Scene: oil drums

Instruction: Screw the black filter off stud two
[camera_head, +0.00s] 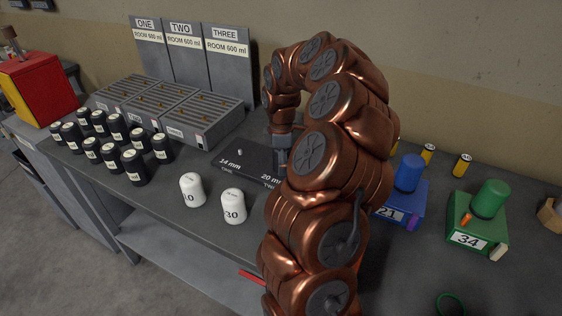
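A dark plate (247,165) on the bench reads "14 mm ONE" on its left part and "20 m…" with "TW…" on its right part. A small pale stud (239,152) stands bare near the "14 mm" label. My gripper (281,160) points down at the right part of the plate, around the area marked two. My copper-coloured arm covers the right end of the plate. I cannot make out stud two or a black filter on it. The fingertips are too small and partly hidden, so their opening does not show.
Two white containers (192,190) stand in front of the plate. Several black labelled cylinders (133,167) stand at the left. Grey racks (185,115) marked ONE, TWO, THREE are behind. Blue (409,172) and green (490,199) cylinders stand on blocks right of my arm.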

